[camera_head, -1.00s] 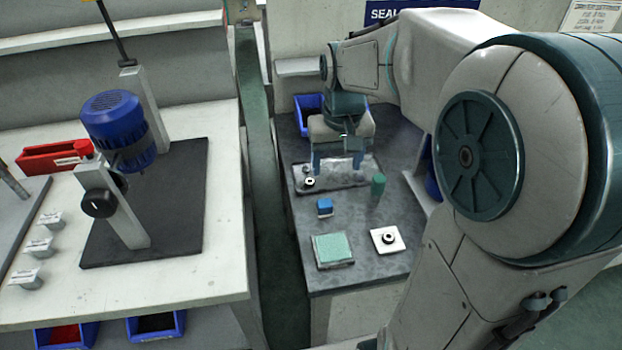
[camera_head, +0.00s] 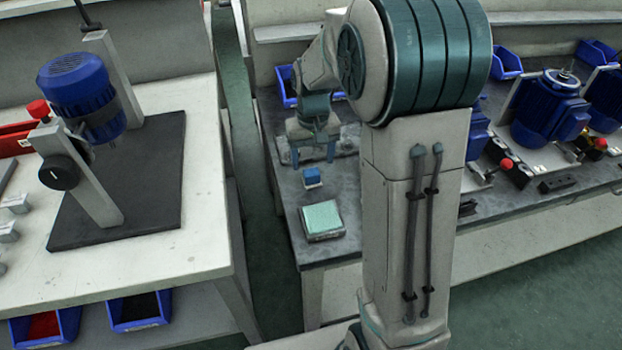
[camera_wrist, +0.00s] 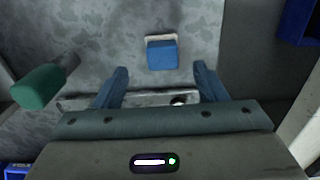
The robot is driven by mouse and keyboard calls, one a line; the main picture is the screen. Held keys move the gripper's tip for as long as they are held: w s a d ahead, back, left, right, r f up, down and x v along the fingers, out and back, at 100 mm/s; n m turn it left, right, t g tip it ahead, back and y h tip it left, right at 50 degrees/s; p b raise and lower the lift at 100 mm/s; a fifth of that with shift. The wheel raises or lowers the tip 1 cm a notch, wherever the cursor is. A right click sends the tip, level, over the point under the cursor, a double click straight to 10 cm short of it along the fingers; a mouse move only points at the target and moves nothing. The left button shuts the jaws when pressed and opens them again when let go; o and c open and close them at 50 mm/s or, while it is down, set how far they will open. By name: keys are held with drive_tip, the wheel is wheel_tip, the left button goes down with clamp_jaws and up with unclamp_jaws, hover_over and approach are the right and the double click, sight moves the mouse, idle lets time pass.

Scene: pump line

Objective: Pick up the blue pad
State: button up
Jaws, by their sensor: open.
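The blue pad (camera_head: 312,177) is a small blue block on the grey bench top, in front of my gripper in the head view. In the wrist view the blue pad (camera_wrist: 162,55) sits on a thin pale base, just beyond the fingertips and centred between them. My gripper (camera_head: 313,156) points down with its two blue fingers apart and nothing between them. The wrist view also shows my gripper (camera_wrist: 161,72) open. It looks close to the pad but not around it; its exact height is hard to tell.
A pale green pad (camera_head: 321,217) lies nearer the bench's front edge. A metal plate (camera_wrist: 150,98) lies under the fingers. A blue bin (camera_head: 287,84) is behind. Blue motors (camera_head: 548,108) stand to the right.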

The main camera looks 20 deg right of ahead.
sight(312, 172)
wheel_tip(312, 172, down, 5)
drive_tip(key=shift+s+a+f+b, duration=0.1)
drive_tip(key=shift+a+b, duration=0.05)
drive_tip(key=shift+b, duration=0.4)
drive_tip(key=c, duration=1.1)
drive_tip(key=shift+o, duration=0.2)
